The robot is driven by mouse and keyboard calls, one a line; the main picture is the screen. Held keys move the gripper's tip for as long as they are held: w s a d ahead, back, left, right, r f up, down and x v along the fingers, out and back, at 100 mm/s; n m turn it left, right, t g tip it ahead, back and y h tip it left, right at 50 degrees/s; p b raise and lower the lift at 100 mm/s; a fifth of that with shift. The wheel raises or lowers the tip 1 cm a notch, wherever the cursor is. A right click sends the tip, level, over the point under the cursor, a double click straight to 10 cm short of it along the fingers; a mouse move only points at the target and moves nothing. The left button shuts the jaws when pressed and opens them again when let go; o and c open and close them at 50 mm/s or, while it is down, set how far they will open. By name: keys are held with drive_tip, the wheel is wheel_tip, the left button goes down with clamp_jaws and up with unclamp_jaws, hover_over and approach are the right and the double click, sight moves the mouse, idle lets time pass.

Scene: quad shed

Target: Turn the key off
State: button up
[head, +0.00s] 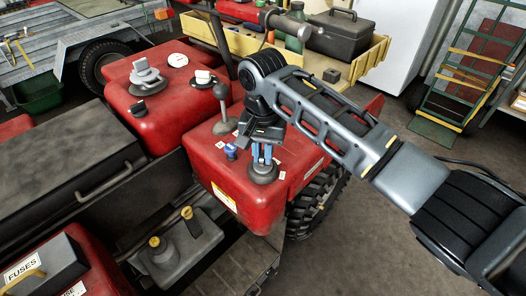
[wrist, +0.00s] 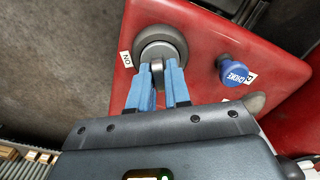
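The key (wrist: 157,72) is a small grey piece standing up from a round dark grey ignition switch (wrist: 163,40) on a red panel. It is between the two blue fingertips of my gripper (wrist: 158,82), which appear to touch it on both sides. A white label reading "ON" (wrist: 126,58) is left of the switch in the wrist view. In the head view my gripper (head: 263,156) points down at the switch (head: 263,175) on the red housing (head: 240,192). The fingers hide most of the key there, so its exact angle is unclear.
A blue choke knob (wrist: 234,72) stands close to the switch, also seen in the head view (head: 230,151). A grey-knobbed lever (head: 221,95) rises behind my gripper. A yellow-edged trailer (head: 250,45) with a toolbox (head: 341,34) is beyond. Open floor lies to the right.

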clamp_jaws()
drive_tip(key=shift+r+n+p, duration=0.1)
drive_tip(key=shift+n+p, duration=0.35)
drive_tip(key=shift+n, duration=1.95)
drive_tip(key=shift+n+p, duration=0.45)
drive_tip(key=shift+n, duration=0.45)
drive_tip(key=n, duration=0.3)
